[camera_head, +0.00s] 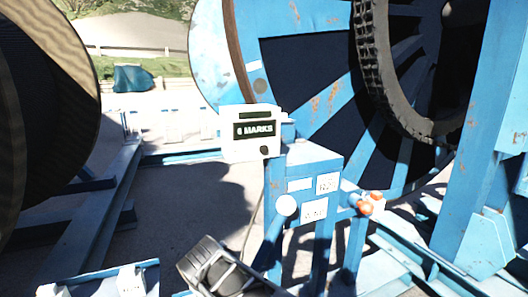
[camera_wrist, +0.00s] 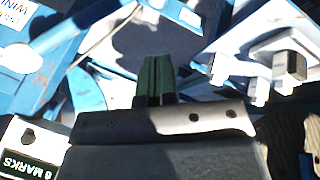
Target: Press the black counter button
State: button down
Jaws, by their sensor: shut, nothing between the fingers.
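The black counter button (camera_head: 264,150) is a small dark dot at the lower right of the white counter box (camera_head: 250,120). The box has a dark display (camera_head: 254,130) reading "6 MARKS" and stands by a blue post.
A blue control stand (camera_head: 305,165) with labels, a white round knob (camera_head: 287,205) and orange-red parts (camera_head: 370,203) is right of the box. A large blue reel (camera_head: 310,75) with a black tyre (camera_head: 375,80) is behind. A dark reel (camera_head: 45,110) is at left.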

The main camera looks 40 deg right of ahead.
aim_at(267, 152)
jog(key=w+d+r+n+t+h, duration=0.1)
jog(key=w+d+r+n+h, duration=0.1)
jog(key=d+r+n+h, duration=0.2)
jog(key=w+d+r+n+t+h, duration=0.1)
jog(key=w+d+r+n+h, duration=0.2)
jog(key=d+r, duration=0.7)
jog(key=w+d+r+n+t+h, duration=0.1)
jog(key=w+d+r+n+h, duration=0.2)
jog(key=d, duration=1.1)
notch_tip(267, 152, up, 4)
jog(key=n+h, duration=0.3)
jog(key=shift+d+n+t+h, duration=0.3)
jog(key=shift+h, duration=0.1)
jog(key=shift+w+d+p, duration=0.55)
jog(key=shift+w+p, duration=0.3)
jog(key=shift+w, duration=0.5)
jog(key=shift+w+d+p, duration=0.5)
jog(key=shift+w+p, duration=0.35)
jog(key=shift+w, duration=0.55)
jog(key=shift+w+d+p, duration=0.55)
jog(key=shift+w+p, duration=0.3)
jog(key=shift+w, duration=0.5)
jog(key=shift+w+d, duration=0.1)
jog(key=shift+w, duration=0.1)
jog(key=shift+w, duration=0.2)
